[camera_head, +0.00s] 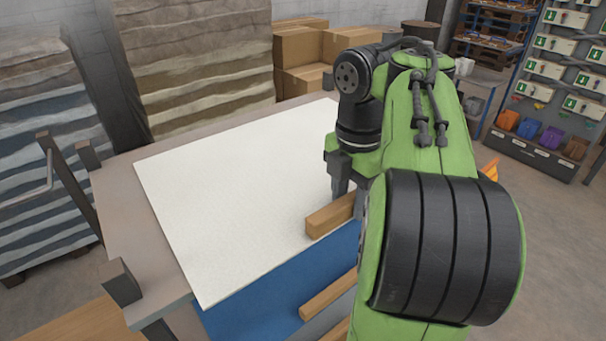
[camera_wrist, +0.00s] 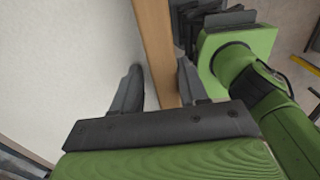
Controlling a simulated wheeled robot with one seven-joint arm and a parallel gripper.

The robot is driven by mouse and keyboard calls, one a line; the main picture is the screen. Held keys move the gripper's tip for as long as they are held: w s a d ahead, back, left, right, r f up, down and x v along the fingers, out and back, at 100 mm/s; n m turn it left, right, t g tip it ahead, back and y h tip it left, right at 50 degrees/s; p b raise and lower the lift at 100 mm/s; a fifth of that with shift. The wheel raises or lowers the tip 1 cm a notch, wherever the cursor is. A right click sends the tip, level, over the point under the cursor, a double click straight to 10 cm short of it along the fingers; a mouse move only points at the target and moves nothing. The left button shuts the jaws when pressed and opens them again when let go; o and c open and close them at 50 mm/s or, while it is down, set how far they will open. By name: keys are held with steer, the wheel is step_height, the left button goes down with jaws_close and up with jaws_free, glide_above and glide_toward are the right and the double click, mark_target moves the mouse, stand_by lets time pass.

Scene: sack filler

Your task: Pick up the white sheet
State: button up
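The white sheet (camera_head: 235,185) lies flat on the table, and it fills the left of the wrist view (camera_wrist: 65,70). A wooden bar (camera_head: 328,216) sits at its lower right edge in the head view. My gripper (camera_head: 342,190) points down at this bar. In the wrist view, my gripper (camera_wrist: 161,70) has its fingers apart, with the wooden bar (camera_wrist: 154,35) running between them. A narrow gap shows between the left finger and the bar; contact on the right cannot be told. My arm hides the sheet's right part in the head view.
The table (camera_head: 135,215) has a blue surface (camera_head: 262,312) beside the sheet and dark corner posts (camera_head: 120,282). Another wooden bar (camera_head: 325,296) lies nearer.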

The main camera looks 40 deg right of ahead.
steer(key=shift+w+a, duration=0.15)
steer(key=shift+a, duration=0.05)
steer(key=c, duration=0.5)
steer(key=shift+d, duration=0.1)
jaws_close()
stand_by(0.3)
